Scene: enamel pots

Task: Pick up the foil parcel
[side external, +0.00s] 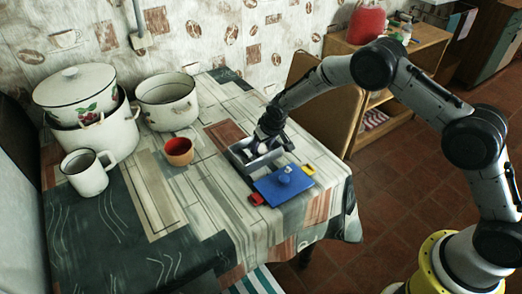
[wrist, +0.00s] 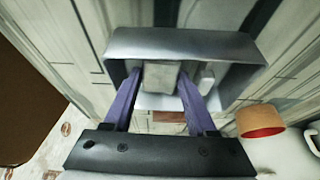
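The foil parcel (wrist: 160,77) is a small grey-silver block inside an open metal tin (wrist: 185,45). In the wrist view the two purple fingers of my gripper (wrist: 160,82) reach into the tin, one on each side of the parcel. Narrow gaps seem to show beside it, so the fingers look open around it. In the side view my gripper (side external: 264,142) points down into the tin (side external: 240,163), and the parcel cannot be made out clearly there.
A blue lid (side external: 284,185) with red and yellow clips lies in front of the tin. An orange bowl (side external: 179,151), a white mug (side external: 87,173) and enamel pots (side external: 167,98) stand to the left. A small pale piece (wrist: 207,77) is beside the right finger.

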